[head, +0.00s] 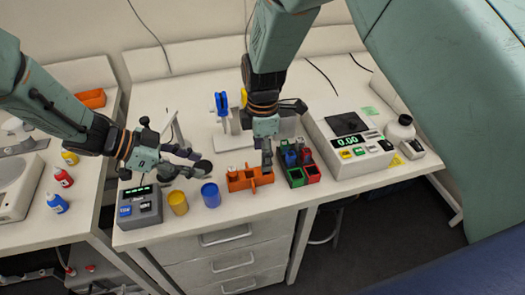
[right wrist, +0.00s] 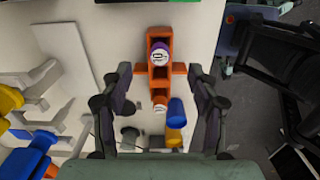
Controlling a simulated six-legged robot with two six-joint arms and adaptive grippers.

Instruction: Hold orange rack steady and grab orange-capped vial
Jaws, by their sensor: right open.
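The orange rack (head: 236,184) stands on the bench in the middle of the head view. It also shows upright in the right wrist view (right wrist: 159,36). There, a purple-capped vial (right wrist: 159,55) sits in its upper part. The orange-capped vial (right wrist: 160,103) sits lower in the rack, near the blue cup. My right gripper (head: 268,168) points down over the rack. Its fingers (right wrist: 160,108) are spread on either side of the rack and hold nothing. My left gripper (head: 198,162) is left of the rack, above the bench behind the cups, with its fingers apart and apparently empty.
A yellow cup (head: 177,203) and a blue cup (head: 210,195) stand left of the rack. A small device with a display (head: 139,206) is at the left front.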

